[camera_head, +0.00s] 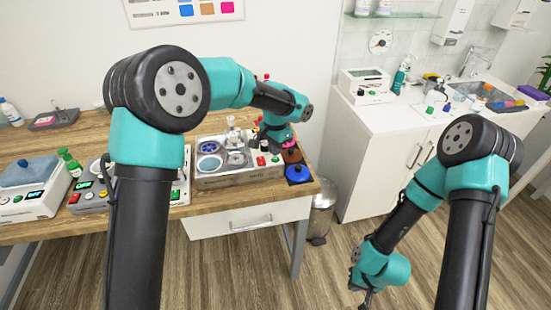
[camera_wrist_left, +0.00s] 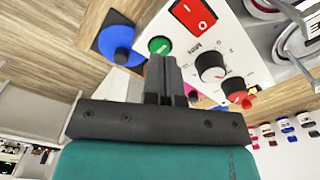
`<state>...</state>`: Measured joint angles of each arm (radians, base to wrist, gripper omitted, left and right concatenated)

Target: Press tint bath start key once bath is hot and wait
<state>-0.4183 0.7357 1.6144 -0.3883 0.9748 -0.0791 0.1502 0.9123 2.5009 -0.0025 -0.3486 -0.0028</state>
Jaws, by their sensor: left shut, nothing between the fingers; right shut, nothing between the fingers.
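The tint bath (camera_head: 240,178) is a pale unit with round wells on the wooden bench in the head view. In the left wrist view its panel (camera_wrist_left: 235,50) shows a red rocker switch (camera_wrist_left: 193,14), a dial (camera_wrist_left: 210,67) and a round green key (camera_wrist_left: 159,44). My left gripper (camera_wrist_left: 162,60) is shut and empty, its fingertips right at the green key's edge; I cannot tell whether they touch it. In the head view, my left gripper (camera_head: 275,146) is over the bath's right end. My right gripper (camera_head: 366,300) is shut and empty, low over the floor. No heat sign is readable.
A blue lidded pot (camera_head: 298,172) stands right of the bath, also in the left wrist view (camera_wrist_left: 117,42). Other devices with displays (camera_head: 30,190) stand left on the bench.

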